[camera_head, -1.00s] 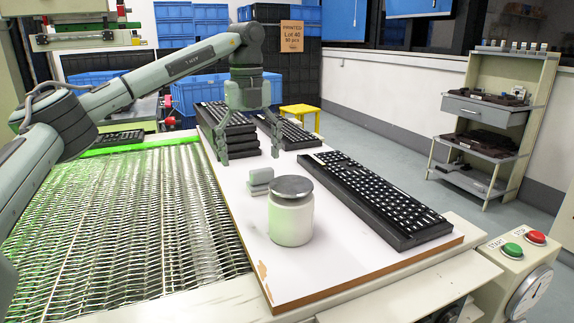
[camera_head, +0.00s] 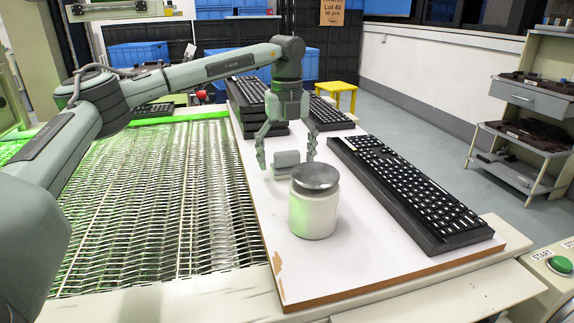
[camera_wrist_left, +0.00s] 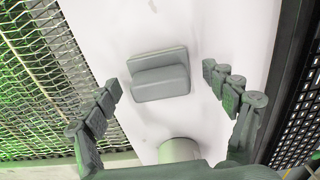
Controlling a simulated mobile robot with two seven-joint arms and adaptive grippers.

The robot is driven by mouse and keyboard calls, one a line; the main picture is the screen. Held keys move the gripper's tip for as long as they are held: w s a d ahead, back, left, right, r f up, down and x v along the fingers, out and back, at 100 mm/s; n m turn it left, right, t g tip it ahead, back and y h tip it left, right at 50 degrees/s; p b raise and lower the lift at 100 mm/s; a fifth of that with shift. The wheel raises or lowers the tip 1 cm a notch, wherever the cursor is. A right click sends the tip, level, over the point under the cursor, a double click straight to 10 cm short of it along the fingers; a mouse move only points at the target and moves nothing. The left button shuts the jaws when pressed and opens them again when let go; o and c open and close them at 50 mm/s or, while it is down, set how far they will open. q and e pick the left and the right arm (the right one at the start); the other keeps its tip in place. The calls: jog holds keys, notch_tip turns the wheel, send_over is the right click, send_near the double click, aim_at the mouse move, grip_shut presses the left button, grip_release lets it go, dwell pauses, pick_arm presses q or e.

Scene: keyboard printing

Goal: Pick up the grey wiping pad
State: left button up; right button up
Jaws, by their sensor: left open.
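The grey wiping pad (camera_head: 286,160) is a small block with a raised grip, lying on the white board (camera_head: 290,262) just behind the jar. In the left wrist view the pad (camera_wrist_left: 160,80) lies ahead of the fingers, close to the midline between them. My left gripper (camera_head: 287,160) is open above the board, one finger on each side of the pad in the head view. Its spread fingers show in the wrist view (camera_wrist_left: 164,85), with nothing between them but the pad below. The head view does not settle whether the fingers touch the pad. My right gripper is not in view.
A white jar with a grey lid (camera_head: 314,205) stands right in front of the pad. A black keyboard (camera_head: 412,195) lies to its right, and stacked keyboards (camera_head: 250,108) stand behind. A wire mesh conveyor (camera_head: 160,200) runs along the left. The board's front is clear.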

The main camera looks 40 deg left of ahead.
aim_at(287, 152)
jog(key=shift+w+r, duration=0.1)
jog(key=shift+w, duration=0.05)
pick_arm(q)
jog(key=shift+c, duration=1)
jog(key=c, duration=1.2)
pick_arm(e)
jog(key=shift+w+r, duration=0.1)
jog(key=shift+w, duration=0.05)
pick_arm(q)
jog(key=shift+o, duration=0.2)
jog(key=shift+w+r, duration=0.1)
jog(key=shift+r, duration=0.55)
notch_tip(287, 152, up, 3)
jog(key=shift+f, duration=0.2)
jog(key=d+r+b, duration=0.1)
jog(key=d+r, duration=0.6)
jog(key=d, duration=0.4)
jog(key=shift+d, duration=0.3)
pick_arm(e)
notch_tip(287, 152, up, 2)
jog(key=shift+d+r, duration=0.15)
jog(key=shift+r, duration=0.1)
